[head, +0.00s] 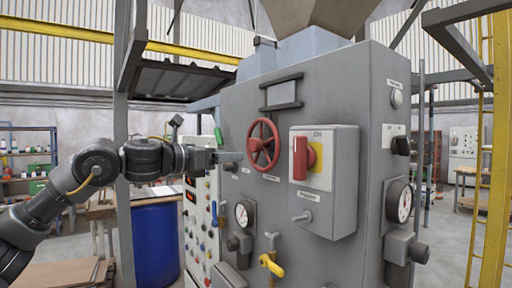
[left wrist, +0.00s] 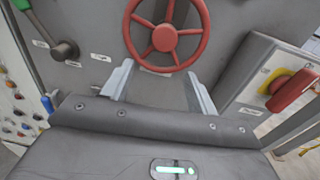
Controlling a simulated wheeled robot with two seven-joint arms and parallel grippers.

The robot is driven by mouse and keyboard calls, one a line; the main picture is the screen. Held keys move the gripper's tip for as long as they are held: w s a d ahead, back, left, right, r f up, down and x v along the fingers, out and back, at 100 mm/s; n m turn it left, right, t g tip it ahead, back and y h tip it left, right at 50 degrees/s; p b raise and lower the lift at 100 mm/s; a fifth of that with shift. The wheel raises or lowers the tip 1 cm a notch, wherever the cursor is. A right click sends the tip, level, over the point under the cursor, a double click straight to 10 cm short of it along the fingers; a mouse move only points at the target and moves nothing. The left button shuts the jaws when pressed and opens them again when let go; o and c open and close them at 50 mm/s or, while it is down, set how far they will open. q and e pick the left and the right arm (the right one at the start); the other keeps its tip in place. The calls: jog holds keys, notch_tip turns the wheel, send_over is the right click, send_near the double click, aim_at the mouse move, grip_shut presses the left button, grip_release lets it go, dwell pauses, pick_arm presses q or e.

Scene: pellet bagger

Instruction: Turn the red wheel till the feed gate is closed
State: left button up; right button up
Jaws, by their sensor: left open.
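The red wheel (head: 263,146) is a spoked handwheel on the front of the grey machine (head: 250,110). In the left wrist view the red wheel (left wrist: 165,38) shows ahead of my gripper, cut off by the top edge. My left gripper (head: 232,156) is just left of the wheel in the head view, its fingers pointing at it. In the left wrist view the left gripper (left wrist: 158,88) has its two fingers spread, with nothing between them. I cannot tell whether the fingertips touch the rim. The feed gate cannot be made out. My right gripper is not in view.
A box with a red rotary switch (head: 304,158) on a yellow plate sticks out right of the wheel. A button panel (head: 197,225) and blue barrel (head: 155,241) stand left, near my arm.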

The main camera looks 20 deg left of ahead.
aim_at(252, 146)
pick_arm(q)
jog(key=shift+m, duration=0.5)
jog(key=w+d+p, duration=0.1)
jog(key=w, duration=0.1)
jog(key=w+d+r+p, duration=0.1)
jog(key=w+d+p, duration=0.1)
jog(key=w+d+r+p, duration=0.1)
jog(key=w, duration=0.1)
jog(key=shift+d+r+p, duration=0.2)
jog(key=shift+d+p, duration=0.1)
jog(key=shift+d, duration=0.1)
jog(key=shift+x, duration=0.75)
jog(key=shift+a+f, duration=0.1)
jog(key=shift+f, duration=0.05)
grip_shut()
